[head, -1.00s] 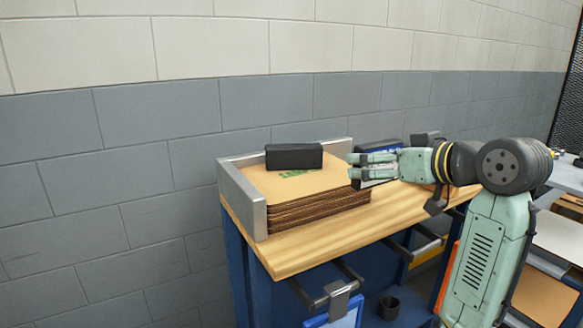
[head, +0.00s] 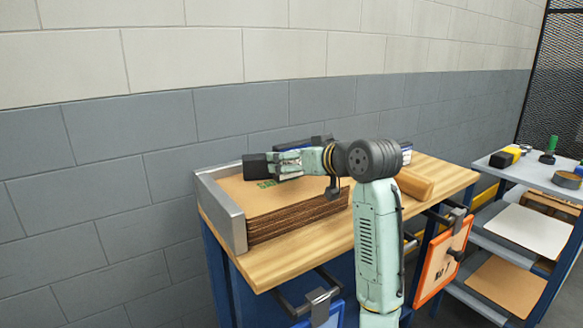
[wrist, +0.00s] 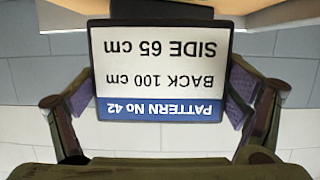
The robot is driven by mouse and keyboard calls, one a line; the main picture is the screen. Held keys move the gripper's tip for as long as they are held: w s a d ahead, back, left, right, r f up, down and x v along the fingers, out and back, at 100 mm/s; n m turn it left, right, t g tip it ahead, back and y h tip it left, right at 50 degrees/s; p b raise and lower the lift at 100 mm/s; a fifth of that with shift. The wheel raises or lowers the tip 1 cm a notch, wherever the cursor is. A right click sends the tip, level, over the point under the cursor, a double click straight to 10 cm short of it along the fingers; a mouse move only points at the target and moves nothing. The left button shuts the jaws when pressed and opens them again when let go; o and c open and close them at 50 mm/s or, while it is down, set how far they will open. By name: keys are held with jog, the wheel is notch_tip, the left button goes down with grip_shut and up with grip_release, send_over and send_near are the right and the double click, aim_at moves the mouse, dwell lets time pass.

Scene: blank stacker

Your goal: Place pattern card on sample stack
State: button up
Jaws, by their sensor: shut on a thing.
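The pattern card (wrist: 160,70) is white with a blue band reading "PATTERN No 42", upside down in the wrist view. My gripper (head: 278,163) is shut on it, with one finger at each side edge. In the head view the fingers and arm hide most of the card. The sample stack (head: 300,216) is a pile of brown sheets with a green mark on top, inside a grey corner frame (head: 222,210). I cannot tell whether the card touches the stack.
The stack stands on a wooden-topped blue bench (head: 285,268). A light wooden block (head: 415,184) lies right of my arm. An orange-framed board (head: 443,262) hangs at the bench's right front. A grey shelf cart (head: 530,178) stands further right. A block wall is close behind.

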jog(key=f, duration=0.2)
jog(key=w+a+f+p, duration=0.1)
jog(key=shift+f, duration=0.3)
jog(key=shift+f, duration=0.15)
jog(key=o, duration=1)
jog(key=shift+c, duration=0.2)
jog(key=shift+r, duration=0.3)
jog(key=b+v, duration=0.2)
jog(key=v, duration=1)
